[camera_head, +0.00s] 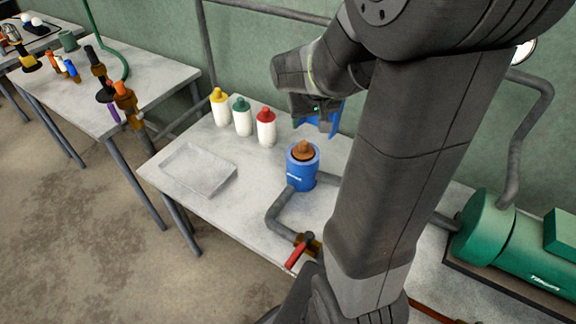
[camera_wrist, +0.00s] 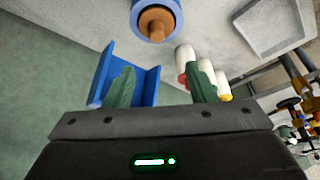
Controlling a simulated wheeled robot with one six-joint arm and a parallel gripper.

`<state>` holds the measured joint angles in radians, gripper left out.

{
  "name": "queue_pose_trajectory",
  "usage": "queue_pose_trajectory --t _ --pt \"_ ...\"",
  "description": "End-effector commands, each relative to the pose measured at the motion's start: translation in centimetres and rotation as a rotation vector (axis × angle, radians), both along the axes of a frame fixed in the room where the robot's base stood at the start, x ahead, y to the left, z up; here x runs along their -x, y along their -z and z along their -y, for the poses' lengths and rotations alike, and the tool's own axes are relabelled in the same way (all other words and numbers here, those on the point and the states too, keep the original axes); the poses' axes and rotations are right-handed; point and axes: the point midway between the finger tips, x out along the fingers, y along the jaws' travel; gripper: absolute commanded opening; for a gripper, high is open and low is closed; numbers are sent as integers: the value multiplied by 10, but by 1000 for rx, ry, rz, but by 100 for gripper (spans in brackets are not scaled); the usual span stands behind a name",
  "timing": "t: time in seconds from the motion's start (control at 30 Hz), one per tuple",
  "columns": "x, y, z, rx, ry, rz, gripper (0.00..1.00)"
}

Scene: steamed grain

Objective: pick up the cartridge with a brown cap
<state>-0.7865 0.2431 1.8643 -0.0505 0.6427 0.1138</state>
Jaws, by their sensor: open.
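The brown cap (camera_head: 303,149) sits in the top of a blue cylindrical housing (camera_head: 301,176) on the table; the cartridge body below the cap is hidden. In the wrist view the brown cap (camera_wrist: 157,22) and blue housing (camera_wrist: 146,6) are at the top, beyond my fingertips. My gripper (camera_wrist: 162,84) is open, with nothing visible between its two green fingers. In the head view my gripper (camera_head: 314,108) is above and behind the housing, apart from it.
White bottles with yellow (camera_head: 218,94), green (camera_head: 241,103) and red (camera_head: 265,114) caps stand left of my gripper. A blue angled bracket (camera_wrist: 146,84) lies behind my left finger. An empty tray (camera_head: 199,170) is at left. A grey pipe (camera_head: 285,212) meets the housing.

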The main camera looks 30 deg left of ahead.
Motion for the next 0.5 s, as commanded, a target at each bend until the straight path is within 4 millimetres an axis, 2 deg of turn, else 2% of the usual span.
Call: queue_pose_trajectory --t 0.5 --pt "-20 67 -17 3 0 -2 51"
